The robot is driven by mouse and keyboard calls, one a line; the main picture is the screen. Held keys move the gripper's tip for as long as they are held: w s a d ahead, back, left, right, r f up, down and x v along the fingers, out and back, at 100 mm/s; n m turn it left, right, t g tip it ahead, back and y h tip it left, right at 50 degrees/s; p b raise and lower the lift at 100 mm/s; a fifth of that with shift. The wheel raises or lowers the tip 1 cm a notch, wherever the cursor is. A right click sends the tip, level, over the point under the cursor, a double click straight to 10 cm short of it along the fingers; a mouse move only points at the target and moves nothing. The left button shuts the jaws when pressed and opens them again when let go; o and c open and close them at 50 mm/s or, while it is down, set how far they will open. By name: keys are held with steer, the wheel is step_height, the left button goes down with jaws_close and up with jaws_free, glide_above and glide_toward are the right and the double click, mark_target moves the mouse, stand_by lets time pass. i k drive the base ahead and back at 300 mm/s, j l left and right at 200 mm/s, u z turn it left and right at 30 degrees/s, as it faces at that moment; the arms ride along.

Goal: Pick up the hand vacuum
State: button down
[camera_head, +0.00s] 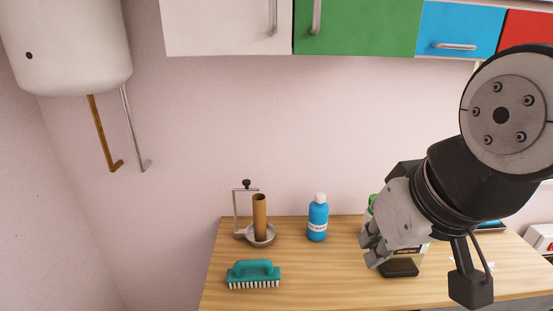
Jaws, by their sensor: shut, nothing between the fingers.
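My gripper (369,250) hangs over the right part of the wooden counter, its fingers pointing down and left. It is shut and empty. No hand vacuum can be made out for sure. A dark-based object (399,268) on the counter is mostly hidden behind my gripper, so I cannot tell what it is. A blue and dark item (490,227) also shows in part behind my arm at the right.
On the wooden counter (330,275) stand a blue bottle (318,219) with a white cap, a paper-roll holder (259,218) with a brown tube, and a teal brush (253,272). Wall cabinets (358,25) and a white boiler (66,45) hang above. The counter's front middle is clear.

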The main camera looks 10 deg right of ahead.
mark_target(406, 262)
steer(key=z, duration=0.8)
